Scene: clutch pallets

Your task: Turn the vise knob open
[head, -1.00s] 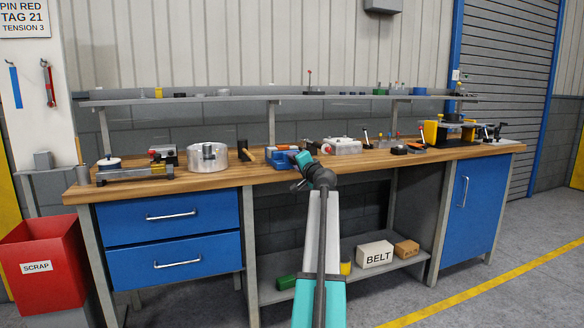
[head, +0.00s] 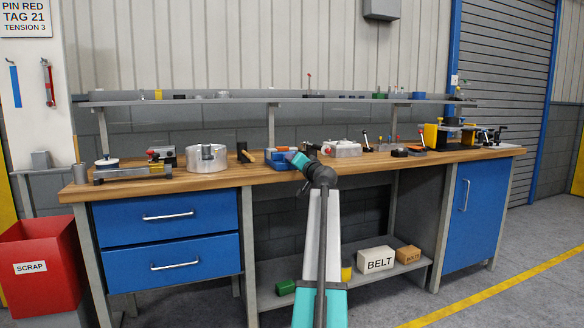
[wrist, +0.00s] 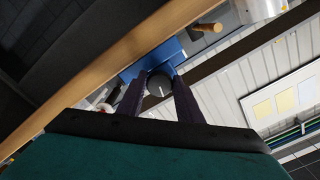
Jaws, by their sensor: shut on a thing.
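The blue vise (head: 276,158) sits at the front edge of the wooden bench, left of centre; it also shows in the wrist view (wrist: 140,70). Its round dark grey knob (wrist: 160,83) bears a short pale line on its face. My gripper (wrist: 161,88) has its two dark fingers on either side of the knob, shut on it. In the head view my gripper (head: 299,160) reaches the vise from the front and right, and the arm hides part of the vise and the knob.
A wooden-handled tool (head: 245,153) and a silver round housing (head: 207,158) lie left of the vise. A pale housing (head: 342,148) stands to its right. A shelf (head: 180,98) runs above the bench. The red scrap bin (head: 40,262) stands at far left.

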